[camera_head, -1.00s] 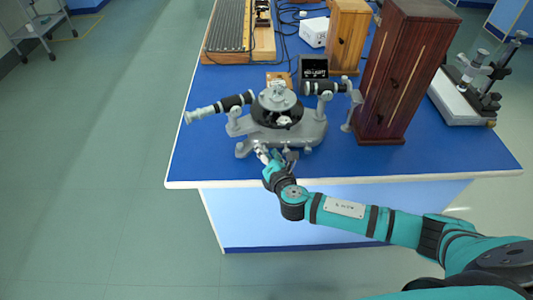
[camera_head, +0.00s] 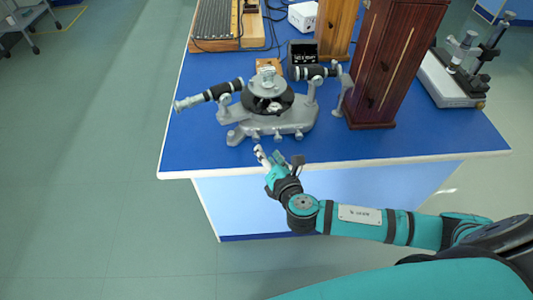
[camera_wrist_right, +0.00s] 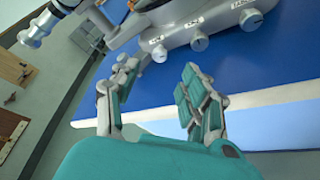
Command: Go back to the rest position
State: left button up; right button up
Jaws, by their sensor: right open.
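My right gripper (camera_head: 276,160) is in front of the spectrometer, over the front edge of the blue bench. Its two fingers stand apart with nothing between them, as the right wrist view (camera_wrist_right: 160,85) shows. The spectrometer (camera_head: 291,122) is a grey instrument with a round dark table and black-banded telescope tubes. It stands upright on the bench, and its base with knobs also shows in the right wrist view (camera_wrist_right: 218,22). The gripper is apart from it. My left gripper is in neither view.
The blue bench (camera_head: 200,146) has a white front edge. A tall dark wooden cabinet (camera_head: 392,60) stands right of the spectrometer. A black box (camera_head: 302,52) and a wooden board with a grating-like panel (camera_head: 216,22) are behind. Another instrument (camera_head: 450,88) is at right.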

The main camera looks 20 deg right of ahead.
dwell(0.3)
jog(key=s+d+f+m+g, duration=0.15)
jog(key=s+m+g, duration=0.45)
jog(key=s+m, duration=0.6)
jog(key=s+d+f+m+g, duration=0.1)
jog(key=s+f+m+g, duration=0.3)
jog(key=s+m, duration=0.85)
notch_tip(320, 180, down, 25)
jog(key=s+g, duration=0.2)
jog(key=g, duration=0.1)
jog(key=s+d+f+g, duration=0.1)
jog(key=s+d+f, duration=0.2)
jog(key=s+f, duration=1.3)
jog(key=shift+s+d, duration=0.15)
jog(key=shift+s, duration=0.2)
